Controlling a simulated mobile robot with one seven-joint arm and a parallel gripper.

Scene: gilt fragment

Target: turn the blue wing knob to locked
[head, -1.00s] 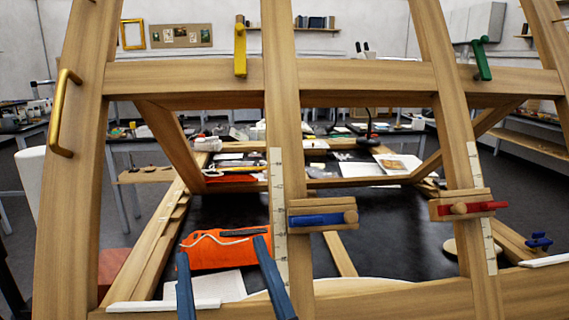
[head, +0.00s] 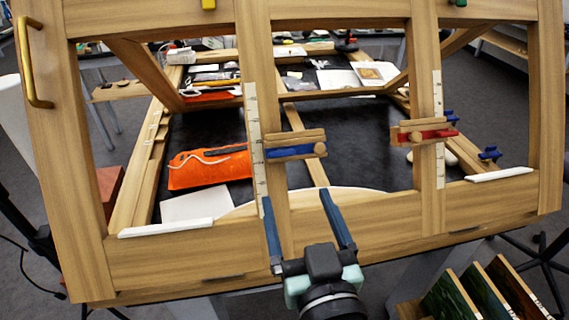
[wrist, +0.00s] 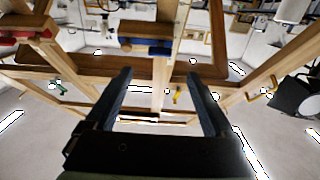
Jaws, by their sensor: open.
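Two small blue winged knobs stand behind the frame at the right in the head view, one near the red slide (head: 449,118) and one farther right (head: 490,153). They are too small to read any marking or setting. A blue slide bar (head: 290,152) with a round wooden peg sits in a wooden block on the middle post; it also shows in the wrist view (wrist: 150,47). I cannot tell which blue part is the wing knob. My gripper (head: 299,193) is open and empty, its fingers below the blue slide and in front of the post, apart from both winged knobs.
The wooden frame (head: 180,255) spans the view with posts and a lower rail. A red slide (head: 428,134) sits on the right post. A brass handle (head: 32,62) is at the left. An orange pouch (head: 208,168) lies on the black table behind.

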